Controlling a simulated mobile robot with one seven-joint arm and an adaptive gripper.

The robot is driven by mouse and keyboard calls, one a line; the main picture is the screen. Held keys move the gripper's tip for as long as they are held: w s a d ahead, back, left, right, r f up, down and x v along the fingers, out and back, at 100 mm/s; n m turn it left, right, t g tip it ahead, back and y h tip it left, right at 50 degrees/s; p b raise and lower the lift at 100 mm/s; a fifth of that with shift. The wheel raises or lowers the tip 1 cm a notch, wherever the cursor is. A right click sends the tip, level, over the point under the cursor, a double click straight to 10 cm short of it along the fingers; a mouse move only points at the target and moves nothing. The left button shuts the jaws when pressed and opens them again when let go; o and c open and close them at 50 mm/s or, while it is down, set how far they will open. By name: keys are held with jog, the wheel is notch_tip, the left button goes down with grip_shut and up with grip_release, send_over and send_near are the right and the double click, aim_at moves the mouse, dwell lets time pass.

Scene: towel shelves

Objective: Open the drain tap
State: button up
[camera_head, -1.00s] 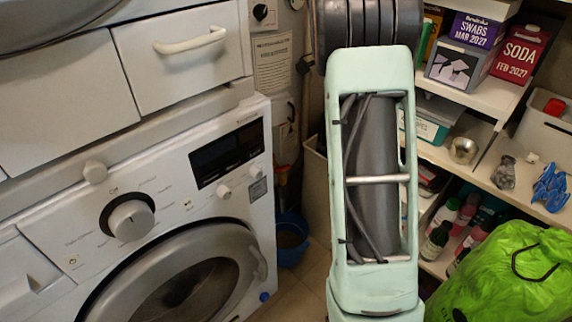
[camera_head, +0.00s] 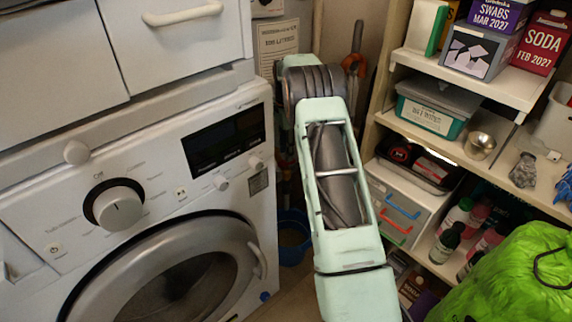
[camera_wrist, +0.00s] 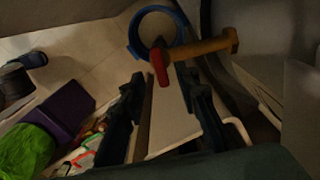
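The drain tap shows in the wrist view as a yellow-brown pipe (camera_wrist: 208,46) with a red handle (camera_wrist: 159,66), above the rim of a blue bucket (camera_wrist: 134,40). The handle lies just beyond and between the fingertips; I cannot tell whether they touch it. My gripper (camera_wrist: 161,76) is open, its two dark fingers apart, with nothing seen held. In the head view the blue bucket (camera_head: 292,246) stands on the floor beside the washing machine. My arm hides the gripper there, and I cannot make out the tap.
The washing machine (camera_head: 130,185) stands close at left. Shelves (camera_head: 480,80) with boxes and bottles fill the right. A bright green bag (camera_head: 515,275) is at lower right. The gap between machine and shelves is narrow.

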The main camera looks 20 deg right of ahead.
aim_at(286, 165)
notch_tip(286, 165, down, 5)
jog(key=shift+f+b, duration=0.2)
jog(key=shift+b, duration=0.35)
grip_shut()
